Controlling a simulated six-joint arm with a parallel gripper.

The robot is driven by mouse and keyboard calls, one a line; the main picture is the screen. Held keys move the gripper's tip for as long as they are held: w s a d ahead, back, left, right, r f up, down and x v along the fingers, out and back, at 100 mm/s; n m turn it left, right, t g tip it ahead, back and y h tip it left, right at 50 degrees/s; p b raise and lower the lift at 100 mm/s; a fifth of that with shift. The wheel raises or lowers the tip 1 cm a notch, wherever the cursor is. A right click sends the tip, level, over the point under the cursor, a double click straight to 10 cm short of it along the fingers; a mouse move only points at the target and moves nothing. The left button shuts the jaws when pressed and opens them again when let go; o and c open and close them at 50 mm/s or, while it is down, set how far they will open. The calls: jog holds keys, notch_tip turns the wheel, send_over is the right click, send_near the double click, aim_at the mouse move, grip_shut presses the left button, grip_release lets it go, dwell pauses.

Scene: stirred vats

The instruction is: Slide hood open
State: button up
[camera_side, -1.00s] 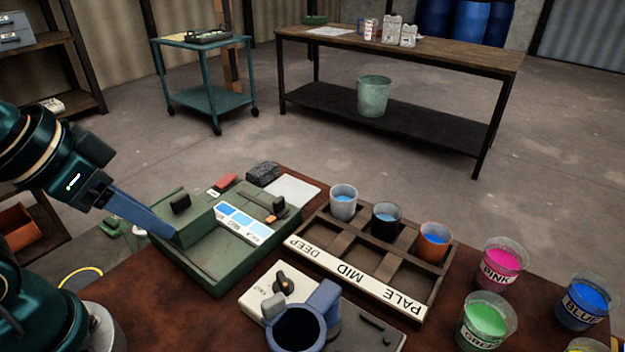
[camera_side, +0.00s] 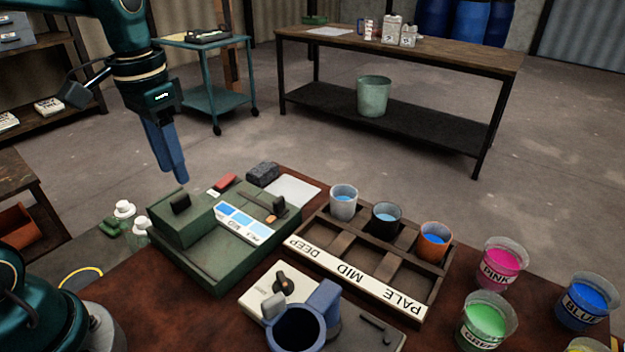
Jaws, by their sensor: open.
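The green box-like device (camera_side: 224,262) stands on the brown table. Its raised hood (camera_side: 184,222) sits at the left end, with a black knob (camera_side: 180,203) on top. A strip of blue shade swatches (camera_side: 240,224) lies to the right of the hood. My gripper (camera_side: 177,183) points down above and slightly behind the knob, apart from it. Its jaws are open and empty, though seen nearly edge-on. What lies under the hood is hidden.
A wooden rack (camera_side: 330,240) labelled DEEP, MID, PALE holds three cups. A blue mug-like vessel (camera_side: 303,325) stands in front. Pink (camera_side: 500,265), green (camera_side: 485,320) and blue (camera_side: 583,302) paint cups are at right. A dark sponge-like block (camera_side: 262,172) lies behind the device.

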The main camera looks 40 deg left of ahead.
aim_at(179, 197)
jog(key=shift+w+a+f, duration=0.1)
jog(key=shift+a+f, duration=0.25)
jog(key=shift+f, duration=0.1)
jog(key=shift+a+f+g, duration=0.2)
jog(key=shift+f+g, duration=0.1)
jog(key=shift+f, duration=2.5)
grip_shut()
jog(key=shift+r, duration=0.1)
